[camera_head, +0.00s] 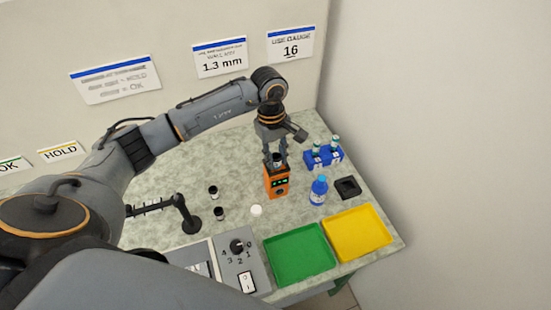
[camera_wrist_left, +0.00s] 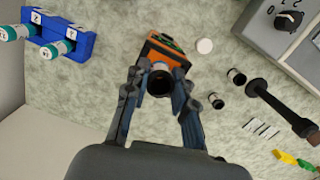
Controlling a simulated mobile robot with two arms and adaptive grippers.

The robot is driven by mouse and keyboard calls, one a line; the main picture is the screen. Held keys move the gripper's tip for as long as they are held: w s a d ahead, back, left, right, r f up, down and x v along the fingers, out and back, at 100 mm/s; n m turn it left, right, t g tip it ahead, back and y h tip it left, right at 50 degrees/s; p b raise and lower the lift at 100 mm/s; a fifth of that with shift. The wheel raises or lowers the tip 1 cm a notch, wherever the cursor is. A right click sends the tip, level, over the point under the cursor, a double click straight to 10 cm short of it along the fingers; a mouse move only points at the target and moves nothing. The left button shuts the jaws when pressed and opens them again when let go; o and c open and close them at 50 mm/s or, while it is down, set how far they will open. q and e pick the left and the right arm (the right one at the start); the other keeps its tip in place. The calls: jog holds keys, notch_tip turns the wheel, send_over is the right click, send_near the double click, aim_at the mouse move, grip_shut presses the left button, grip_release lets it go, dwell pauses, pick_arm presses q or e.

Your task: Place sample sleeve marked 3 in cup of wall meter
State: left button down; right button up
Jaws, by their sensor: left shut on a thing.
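My left gripper (camera_head: 278,153) points down over the orange wall meter (camera_head: 277,188) and is shut on a small dark sleeve (camera_head: 277,161) with a pale band. In the left wrist view the sleeve (camera_wrist_left: 160,83) sits between the fingertips of the left gripper (camera_wrist_left: 158,92), close against the orange meter (camera_wrist_left: 160,45). I cannot tell whether the sleeve is in the meter's cup or just above it; the fingers and sleeve hide the cup. No number on the sleeve is legible. My right gripper is not in view.
Two other dark sleeves (camera_head: 213,192) stand left of the meter, near a white disc (camera_head: 256,211) and a black post (camera_head: 190,220). A blue rack (camera_head: 323,156), blue bottle (camera_head: 319,190) and black block (camera_head: 347,188) are right. Green (camera_head: 275,270) and yellow (camera_head: 383,236) trays and a dial panel (camera_head: 228,262) lie in front.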

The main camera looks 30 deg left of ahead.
pick_arm(q)
jog(key=c, duration=1.1)
grip_release()
jog(key=shift+s+d+f, duration=0.1)
jog(key=shift+s+f, duration=0.15)
jog(key=shift+f, duration=0.2)
jog(key=shift+s+d+f, duration=0.1)
jog(key=shift+s+f, duration=0.15)
jog(key=shift+f, duration=0.2)
jog(key=shift+c, duration=0.2)
jog(key=shift+o, duration=0.2)
jog(key=shift+w+a+f+g, duration=0.1)
jog(key=shift+w+f+g, duration=0.2)
jog(key=shift+w, duration=0.15)
jog(key=shift+r, duration=0.1)
jog(key=shift+s+a+r, duration=0.1)
jog(key=shift+r, duration=0.1)
